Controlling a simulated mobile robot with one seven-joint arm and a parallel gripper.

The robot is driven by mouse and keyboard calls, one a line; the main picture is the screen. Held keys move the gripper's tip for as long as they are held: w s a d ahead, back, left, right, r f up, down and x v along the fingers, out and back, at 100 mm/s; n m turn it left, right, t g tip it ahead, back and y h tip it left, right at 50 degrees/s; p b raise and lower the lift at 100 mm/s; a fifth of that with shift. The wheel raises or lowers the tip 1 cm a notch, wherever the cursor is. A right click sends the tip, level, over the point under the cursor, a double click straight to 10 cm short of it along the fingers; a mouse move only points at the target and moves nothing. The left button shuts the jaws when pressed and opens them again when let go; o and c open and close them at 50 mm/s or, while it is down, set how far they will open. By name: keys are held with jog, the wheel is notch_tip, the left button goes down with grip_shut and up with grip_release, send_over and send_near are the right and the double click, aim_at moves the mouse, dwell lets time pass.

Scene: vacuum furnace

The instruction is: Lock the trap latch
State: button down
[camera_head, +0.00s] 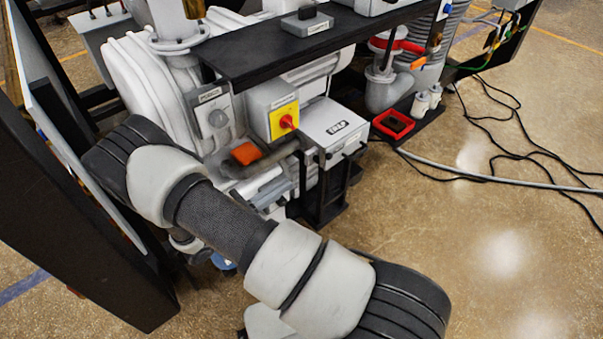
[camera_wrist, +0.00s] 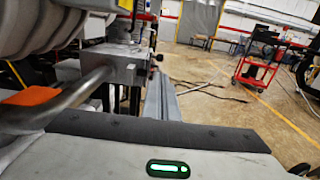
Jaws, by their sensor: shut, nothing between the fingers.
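A grey box with a small black label (camera_head: 338,128) sits on the pump unit's front, and the label is too small to read surely. An orange-gripped handle (camera_head: 246,153) with a curved metal bar sticks out left of it. In the wrist view the orange grip (camera_wrist: 30,96), the metal bar (camera_wrist: 72,97) and the grey box (camera_wrist: 118,62) are close ahead, at left. I cannot tell for sure which part is the trap latch. My gripper's pale housing (camera_wrist: 165,150) fills the bottom of the wrist view. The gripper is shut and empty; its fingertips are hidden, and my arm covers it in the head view.
A yellow plate with a red knob (camera_head: 285,121) is left of the grey box. A black shelf (camera_head: 265,55) overhangs it. A dark panel (camera_head: 75,200) stands at left. Cables (camera_head: 490,165) lie on the floor at right. A red cart (camera_wrist: 258,72) stands far off.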

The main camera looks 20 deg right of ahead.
jog(key=x, duration=1.3)
jog(key=shift+d+b, duration=0.2)
jog(key=shift+b, duration=0.1)
jog(key=shift+w, duration=0.15)
